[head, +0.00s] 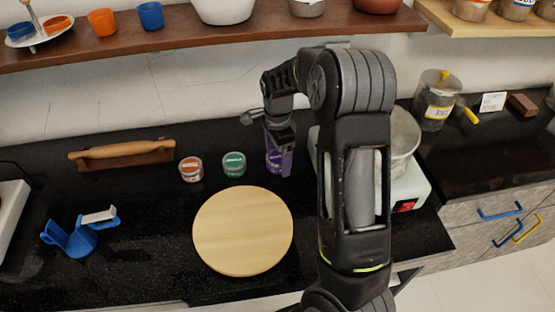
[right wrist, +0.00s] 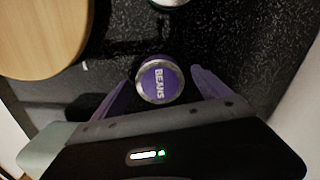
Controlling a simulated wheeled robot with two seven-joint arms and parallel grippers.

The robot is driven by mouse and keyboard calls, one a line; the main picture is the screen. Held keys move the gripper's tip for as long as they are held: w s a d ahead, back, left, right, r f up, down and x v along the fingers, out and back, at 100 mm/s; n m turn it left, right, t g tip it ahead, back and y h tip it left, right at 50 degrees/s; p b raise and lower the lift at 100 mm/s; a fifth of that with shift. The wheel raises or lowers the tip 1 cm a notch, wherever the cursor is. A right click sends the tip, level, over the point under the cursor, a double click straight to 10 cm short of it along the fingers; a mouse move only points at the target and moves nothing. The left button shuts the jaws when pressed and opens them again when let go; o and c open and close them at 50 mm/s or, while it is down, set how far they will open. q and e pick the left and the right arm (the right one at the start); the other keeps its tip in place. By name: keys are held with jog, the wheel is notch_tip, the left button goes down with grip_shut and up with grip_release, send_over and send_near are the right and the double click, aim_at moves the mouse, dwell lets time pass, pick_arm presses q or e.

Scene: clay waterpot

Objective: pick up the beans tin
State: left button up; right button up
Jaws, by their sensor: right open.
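The beans tin (right wrist: 160,80) is purple with a silver rim and the word BEANS on its top. In the right wrist view it stands on the black counter between the two fingers of my right gripper (right wrist: 160,92). The fingers are open, with one on each side of the tin and a gap visible at the sides. In the head view my right gripper (head: 279,155) points down over the purple tin (head: 279,163), partly hiding it. My left gripper is not in view.
A green-lidded tin (head: 234,164) and an orange-lidded tin (head: 191,169) stand to the left. A round wooden board (head: 243,231) lies in front. A white appliance with a pot (head: 404,140) is to the right. A shelf (head: 200,35) runs above.

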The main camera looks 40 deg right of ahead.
aim_at(278, 156)
jog(key=shift+f, duration=0.45)
jog(key=shift+c, duration=0.6)
jog(key=c, duration=1.6)
jog(key=shift+r, duration=0.15)
notch_tip(278, 156, up, 7)
jog(key=shift+f+b, duration=0.1)
jog(key=shift+b, duration=0.35)
jog(key=s+a+b, duration=0.1)
jog(key=s+a, duration=0.5)
jog(key=s+a+b, duration=0.2)
jog(key=s+a, duration=0.4)
jog(key=s, duration=0.1)
jog(key=shift+s+a, duration=0.15)
